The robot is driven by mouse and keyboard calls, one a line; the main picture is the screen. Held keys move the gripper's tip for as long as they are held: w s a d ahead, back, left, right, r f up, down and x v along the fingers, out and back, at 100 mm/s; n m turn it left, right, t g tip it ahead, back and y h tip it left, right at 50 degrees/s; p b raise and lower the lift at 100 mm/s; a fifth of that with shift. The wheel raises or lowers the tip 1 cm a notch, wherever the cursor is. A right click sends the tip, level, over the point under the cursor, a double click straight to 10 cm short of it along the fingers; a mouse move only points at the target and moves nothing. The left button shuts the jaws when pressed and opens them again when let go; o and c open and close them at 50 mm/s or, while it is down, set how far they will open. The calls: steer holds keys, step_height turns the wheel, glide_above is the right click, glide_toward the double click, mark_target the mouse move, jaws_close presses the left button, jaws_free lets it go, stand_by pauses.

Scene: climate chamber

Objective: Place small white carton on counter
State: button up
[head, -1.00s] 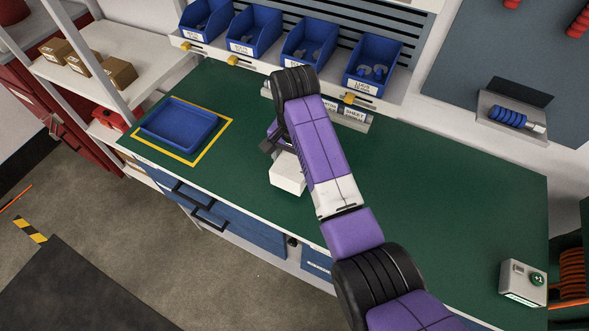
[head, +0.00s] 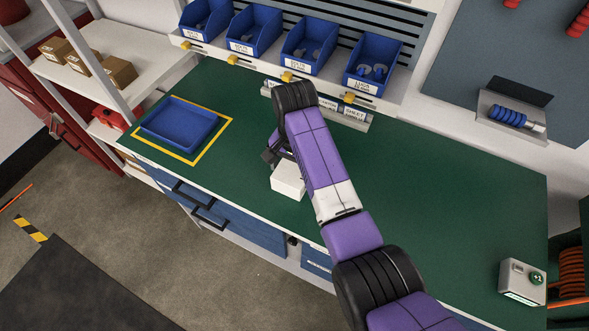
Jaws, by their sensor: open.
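The small white carton (head: 287,181) rests on the green counter (head: 420,215), near its front edge and left of my forearm. My gripper (head: 270,158) is open just behind and above the carton. My purple arm covers the carton's right side and most of the gripper. I cannot tell whether a finger still touches the carton.
A blue tray (head: 181,125) sits inside a yellow outline at the counter's left. Several blue bins (head: 311,45) line the shelf at the back. A grey box with a green button (head: 523,283) stands at the right front. The counter's middle right is clear.

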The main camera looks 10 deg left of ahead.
mark_target(295, 168)
step_height(295, 168, up, 12)
steer(key=shift+f+p, duration=0.25)
steer(key=shift+p, duration=0.45)
steer(key=shift+r+p, duration=0.45)
steer(key=shift+p, duration=0.05)
